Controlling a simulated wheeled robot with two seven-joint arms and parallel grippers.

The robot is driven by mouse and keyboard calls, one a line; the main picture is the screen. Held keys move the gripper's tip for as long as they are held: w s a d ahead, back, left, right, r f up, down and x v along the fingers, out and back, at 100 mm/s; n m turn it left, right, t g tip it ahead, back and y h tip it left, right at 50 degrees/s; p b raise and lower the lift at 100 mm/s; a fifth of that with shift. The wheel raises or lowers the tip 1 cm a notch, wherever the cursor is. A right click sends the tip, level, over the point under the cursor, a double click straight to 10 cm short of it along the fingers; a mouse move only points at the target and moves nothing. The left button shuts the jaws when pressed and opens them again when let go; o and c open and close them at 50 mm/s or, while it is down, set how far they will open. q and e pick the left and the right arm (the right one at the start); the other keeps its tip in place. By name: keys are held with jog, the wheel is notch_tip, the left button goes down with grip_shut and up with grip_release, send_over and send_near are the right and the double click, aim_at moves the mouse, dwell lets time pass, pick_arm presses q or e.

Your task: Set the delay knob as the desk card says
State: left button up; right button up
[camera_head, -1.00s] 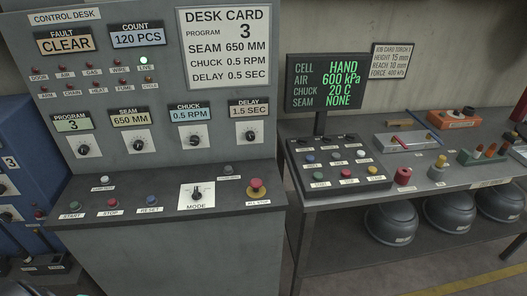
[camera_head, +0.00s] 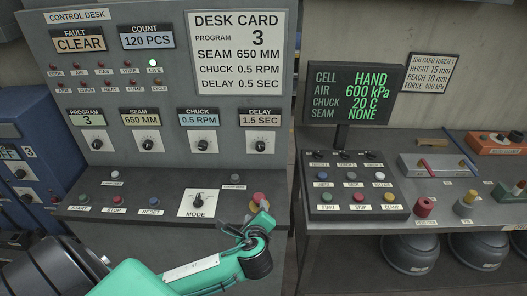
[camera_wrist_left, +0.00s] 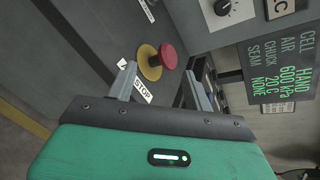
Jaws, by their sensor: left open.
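The desk card (camera_head: 236,55) reads program 3, seam 650 mm, chuck 0.5 rpm, delay 0.5 sec. The delay display (camera_head: 262,118) reads 1.5 SEC. The delay knob (camera_head: 260,146) sits below it, at the right end of the knob row. In the wrist view a knob (camera_wrist_left: 222,8), apparently the same one, shows partly at the top edge. My left gripper (camera_head: 262,208) is over the desk's front right, below the delay knob and apart from it. In the wrist view its fingers (camera_wrist_left: 161,72) are apart and empty, with the red stop button beyond them. My right gripper is out of view.
The red stop button (camera_head: 258,198) on its yellow base stands close to my left gripper. The mode knob (camera_head: 198,199) is left of it. The chuck knob (camera_head: 202,145) is left of the delay knob. A dark screen (camera_head: 352,92) stands on the right bench.

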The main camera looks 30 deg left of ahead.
aim_at(260, 149)
pick_arm(q)
jog(key=w+a+r+m+t, duration=0.1)
jog(key=w+m, duration=0.1)
jog(key=w+a+r+m+t+y, duration=0.1)
jog(key=w+r+m, duration=0.1)
jog(key=w+a+r+m+t, duration=0.1)
jog(key=w+r+m, duration=0.1)
jog(key=shift+r+m+t+y, duration=0.25)
jog(key=shift+m+t+y, duration=0.05)
jog(key=shift+t+y, duration=0.1)
jog(key=shift+w+a+r+m, duration=0.2)
jog(key=shift+w+r+m, duration=0.2)
jog(key=shift+w, duration=0.1)
jog(key=p+x, duration=0.3)
jog(key=x, duration=0.9)
jog(key=shift+w+p, duration=0.1)
jog(key=shift+p, duration=0.25)
jog(key=shift+w+a, duration=0.25)
jog(key=shift+w, duration=0.1)
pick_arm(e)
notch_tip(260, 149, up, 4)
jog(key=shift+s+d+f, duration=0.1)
pick_arm(q)
jog(key=c, duration=1)
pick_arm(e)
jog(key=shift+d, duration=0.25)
